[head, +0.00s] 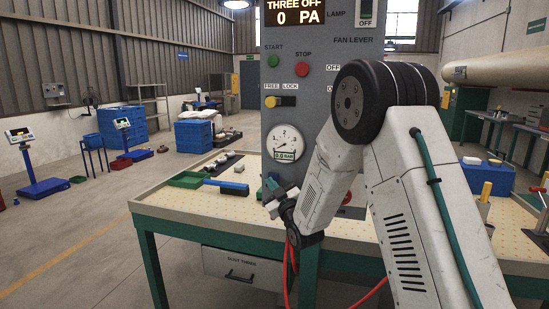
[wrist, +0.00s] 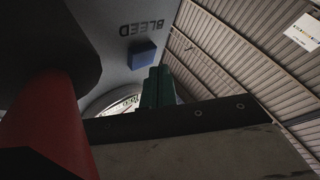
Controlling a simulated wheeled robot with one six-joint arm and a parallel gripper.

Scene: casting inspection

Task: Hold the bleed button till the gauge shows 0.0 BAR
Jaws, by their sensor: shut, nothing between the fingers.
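The blue bleed button (wrist: 142,56) sticks out of the grey panel under the word BLEED in the wrist view. My gripper (wrist: 160,72) is shut and empty, its green fingertips close beside the button. I cannot tell whether they touch it. In the head view my gripper (head: 271,186) is low in front of the panel, below the gauge. The round gauge (head: 285,142) has a white dial with a small green readout. The readout seems to say 0.0 BAR, but its digits are tiny. In the wrist view the gauge is mostly hidden behind my gripper.
The grey panel (head: 306,105) carries a green START button (head: 273,60), a red STOP button (head: 301,69) and a yellow FREE/LOCK switch (head: 271,102). On the bench (head: 165,199) are a green tray (head: 188,179) and a blue-and-black brush-like item (head: 232,188). Open floor lies left.

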